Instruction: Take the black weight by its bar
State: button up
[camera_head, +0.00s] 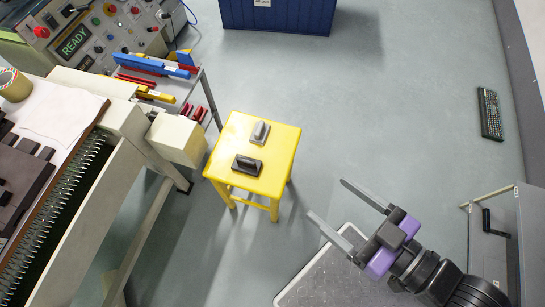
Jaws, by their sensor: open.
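The black weight (247,165) lies on the front part of a yellow stool (281,140). A raised dark bar runs along its top. A grey weight (260,132) of similar shape lies behind it on the same stool, apart from it. My gripper (327,202) is at the lower right of the stool with its two long grey fingers spread wide. It is empty and apart from the stool, and its fingers point to the upper left.
A machine with a control panel reading READY (72,40) stands at the left. Coloured bars lie on a small side table (208,88). A blue crate (277,14) is at the back. A keyboard (490,114) lies on the floor at right. The grey floor right of the stool is free.

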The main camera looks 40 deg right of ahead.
aim_at(245, 165)
jog(key=i+l+u, duration=0.2)
jog(key=u, duration=0.25)
jog(key=i+l+u, duration=0.15)
jog(key=l+u, duration=0.15)
jog(key=u, duration=0.2)
jog(key=i+l+u, duration=0.1)
jog(key=l+u, duration=0.35)
jog(key=j, duration=0.1)
